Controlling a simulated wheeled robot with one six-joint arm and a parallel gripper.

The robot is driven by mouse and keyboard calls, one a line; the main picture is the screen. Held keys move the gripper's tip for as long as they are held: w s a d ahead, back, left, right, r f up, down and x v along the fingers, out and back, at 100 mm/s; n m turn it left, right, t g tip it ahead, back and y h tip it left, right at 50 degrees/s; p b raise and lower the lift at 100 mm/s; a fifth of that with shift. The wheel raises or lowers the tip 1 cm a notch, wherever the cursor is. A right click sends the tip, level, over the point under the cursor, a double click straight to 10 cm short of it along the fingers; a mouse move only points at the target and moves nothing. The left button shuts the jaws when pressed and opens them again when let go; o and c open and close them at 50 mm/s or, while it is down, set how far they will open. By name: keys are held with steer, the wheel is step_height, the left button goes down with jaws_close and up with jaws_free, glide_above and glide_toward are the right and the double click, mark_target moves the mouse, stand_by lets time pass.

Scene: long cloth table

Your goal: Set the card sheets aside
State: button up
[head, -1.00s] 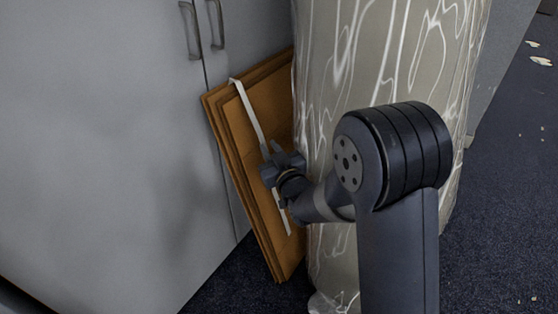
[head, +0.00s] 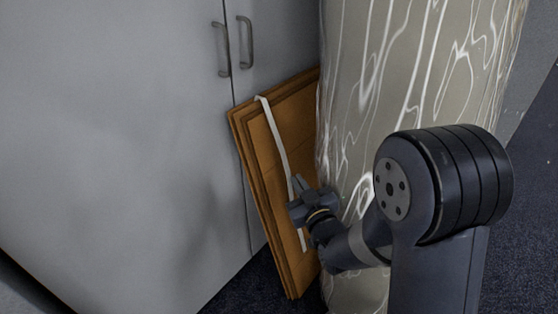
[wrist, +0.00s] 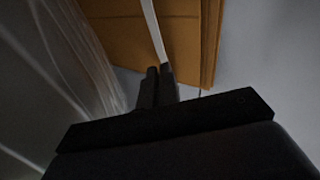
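The card sheets (head: 262,140) are a flat brown stack with a white strap (head: 276,136) around it. They lean upright and tilted between a grey cabinet and a pale patterned column, their lower edge near the dark floor. My gripper (head: 297,200) is at the front face of the stack, about halfway down the strap. In the wrist view, the strap (wrist: 153,33) runs down to the closed fingertips (wrist: 160,72) in front of the card (wrist: 185,40). The fingers look shut on the strap, which bows slightly at them. The far side of the stack is hidden.
The grey cabinet (head: 110,130) with two handles (head: 245,42) stands to the left and behind. The patterned column (head: 365,80) stands close on the right, beside my arm. Dark carpet (head: 530,220) is open at the far right.

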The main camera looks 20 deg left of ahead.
steer(key=s+a+r+n+p, duration=0.1)
steer(key=a+r+n, duration=0.1)
steer(key=n, duration=0.1)
steer(key=s+a+r+n+g+y+p, duration=0.1)
steer(key=a+r+n, duration=0.1)
steer(key=r+n, duration=0.1)
steer(key=s+a+r+n+g+y+p, duration=0.1)
steer(key=a+r+n, duration=0.1)
steer(key=n, duration=0.1)
steer(key=shift+s+a+r+n, duration=0.2)
steer(key=shift+r+n, duration=0.1)
steer(key=shift+n, duration=0.1)
jaws_close()
steer(key=s+a+r+n+g+y+p, duration=0.2)
steer(key=s+a+r+n, duration=0.3)
steer(key=n, duration=0.4)
steer(key=x, duration=0.7)
steer(key=w+d+x, duration=0.1)
steer(key=x, duration=0.2)
steer(key=shift+w+a+r+b, duration=0.15)
steer(key=shift+w+a+b, duration=0.15)
steer(key=shift+a+b, duration=0.05)
steer(key=shift+w+d, duration=0.3)
steer(key=shift+w, duration=0.3)
steer(key=shift+w+d, duration=0.35)
steer(key=shift+w, duration=0.2)
steer(key=shift+w+d, duration=0.2)
steer(key=shift+w, duration=0.35)
